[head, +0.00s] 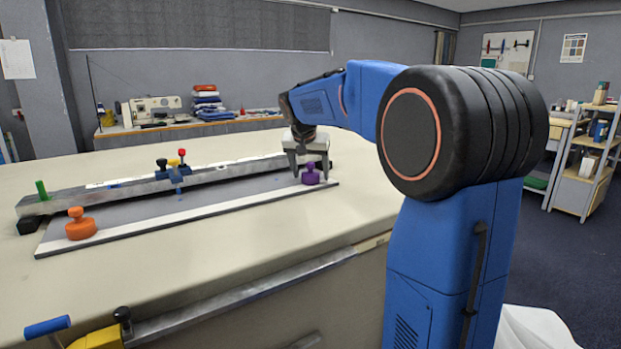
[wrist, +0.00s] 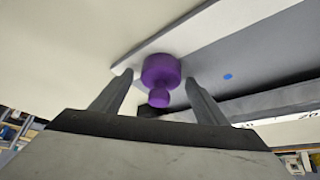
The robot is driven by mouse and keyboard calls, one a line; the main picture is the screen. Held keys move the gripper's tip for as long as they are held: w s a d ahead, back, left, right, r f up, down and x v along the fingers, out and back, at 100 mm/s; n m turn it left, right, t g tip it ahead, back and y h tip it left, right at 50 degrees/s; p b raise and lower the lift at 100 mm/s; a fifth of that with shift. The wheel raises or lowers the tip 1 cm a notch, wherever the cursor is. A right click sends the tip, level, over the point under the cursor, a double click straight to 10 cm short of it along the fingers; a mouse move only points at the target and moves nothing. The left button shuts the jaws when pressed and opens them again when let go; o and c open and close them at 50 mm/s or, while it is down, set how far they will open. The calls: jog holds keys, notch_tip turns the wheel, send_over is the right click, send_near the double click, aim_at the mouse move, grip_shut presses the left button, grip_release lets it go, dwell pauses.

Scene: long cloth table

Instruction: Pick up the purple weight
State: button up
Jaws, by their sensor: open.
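The purple weight (head: 310,175) stands upright near the right end of a flat grey board with a white border on the cloth table. It has a wide round body and a small knob on top. In the wrist view the weight (wrist: 161,72) shows between and just beyond the two fingertips. My gripper (head: 311,176) points down over the weight, with a finger on each side of it. The fingers (wrist: 158,82) are open, with a gap visible on both sides of the knob. I cannot tell whether either finger touches the body.
An orange weight (head: 81,224) stands at the board's left end. A long metal rail (head: 120,191) with a green peg (head: 41,190) and a blue carriage (head: 176,172) runs behind the board. A metal bar (head: 240,297) lines the table's front edge. Bare cloth lies in front of the board.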

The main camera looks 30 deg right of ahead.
jog(key=c, duration=1.5)
grip_shut()
jog(key=shift+r, duration=0.2)
